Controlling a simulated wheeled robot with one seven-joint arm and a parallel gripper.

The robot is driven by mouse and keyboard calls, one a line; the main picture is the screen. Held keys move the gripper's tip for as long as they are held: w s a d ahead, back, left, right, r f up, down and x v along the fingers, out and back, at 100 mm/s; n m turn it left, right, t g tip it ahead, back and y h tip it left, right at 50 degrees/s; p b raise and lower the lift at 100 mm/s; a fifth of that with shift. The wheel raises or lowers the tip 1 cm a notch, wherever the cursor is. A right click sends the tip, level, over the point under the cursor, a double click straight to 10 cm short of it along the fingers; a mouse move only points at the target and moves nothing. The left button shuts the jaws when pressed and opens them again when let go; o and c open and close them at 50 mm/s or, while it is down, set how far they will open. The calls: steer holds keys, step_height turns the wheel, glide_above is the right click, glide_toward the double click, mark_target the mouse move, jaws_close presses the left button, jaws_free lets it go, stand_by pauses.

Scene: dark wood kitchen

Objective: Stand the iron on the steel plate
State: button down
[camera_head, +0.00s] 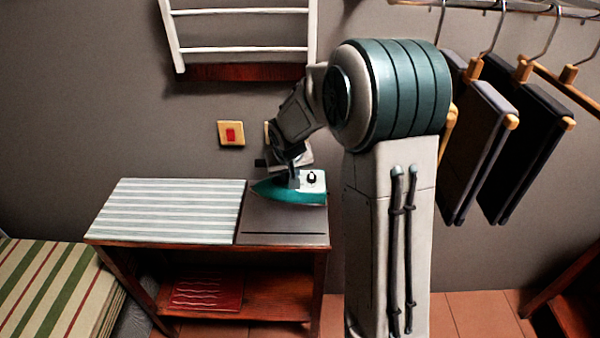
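The iron (285,192), teal below with a white body and a dark knob, is at the right part of the table. Its pointed end faces left and its long side shows. It is over the dark steel plate (285,226), near its back; I cannot tell whether it touches the plate. My gripper (293,178) reaches down to the top of the iron from behind and above. The fingers are small and partly hidden by the iron and my arm, so their opening does not show clearly.
A striped ironing cloth (168,211) covers the left of the wooden table (318,262). A red folded item (207,293) lies on the lower shelf. A striped bed (50,290) stands left. Trousers (480,150) hang at right. A red switch (231,134) and white rack (240,50) are on the wall.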

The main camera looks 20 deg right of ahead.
mark_target(272, 188)
steer(key=shift+w+a+f, duration=0.1)
steer(key=shift+w+a, duration=0.1)
steer(key=shift+w, duration=0.2)
steer(key=shift+f, duration=2)
steer(key=shift+f, duration=0.15)
steer(key=c, duration=1.2)
jaws_free()
steer(key=shift+s, duration=0.1)
steer(key=shift+c, duration=0.2)
